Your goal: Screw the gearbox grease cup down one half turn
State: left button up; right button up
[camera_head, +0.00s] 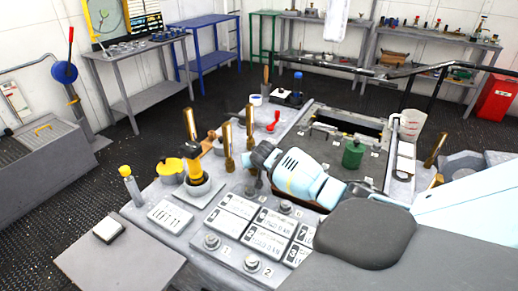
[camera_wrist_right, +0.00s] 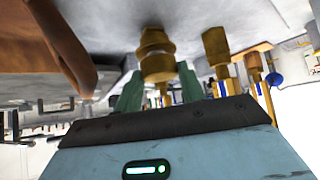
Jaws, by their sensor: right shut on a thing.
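In the right wrist view a ribbed brass cup (camera_wrist_right: 157,60), which looks like the grease cup, stands between the two green fingers of my right gripper (camera_wrist_right: 160,88). The fingers are shut on it from both sides. In the head view my right gripper (camera_head: 252,183) reaches in from the right over the bench, beside the brass posts; the cup cannot be made out there. My left gripper is not in view.
Upright brass posts (camera_head: 227,145) stand close to my right gripper; other brass fittings (camera_wrist_right: 217,50) show beside the cup. A yellow-topped tool (camera_head: 193,163), a green canister (camera_head: 353,152) and a measuring jug (camera_head: 411,124) crowd the bench. A brown handle (camera_wrist_right: 65,45) is close left.

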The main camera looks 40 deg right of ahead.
jog(key=shift+w+a+m+g+h, duration=0.2)
jog(key=shift+m+g+h, duration=0.45)
jog(key=shift+m, duration=0.55)
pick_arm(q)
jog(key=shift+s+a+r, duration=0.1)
pick_arm(e)
jog(key=shift+r+m+h, duration=0.1)
jog(key=shift+m+h, duration=0.15)
jog(key=shift+m, duration=0.15)
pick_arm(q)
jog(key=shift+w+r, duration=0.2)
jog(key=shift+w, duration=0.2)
pick_arm(e)
jog(key=shift+d, duration=0.1)
jog(key=o, duration=1)
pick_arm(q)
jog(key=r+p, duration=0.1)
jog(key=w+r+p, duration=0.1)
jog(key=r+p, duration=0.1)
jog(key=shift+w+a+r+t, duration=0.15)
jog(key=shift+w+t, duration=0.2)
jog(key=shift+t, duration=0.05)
pick_arm(e)
jog(key=v, duration=0.8)
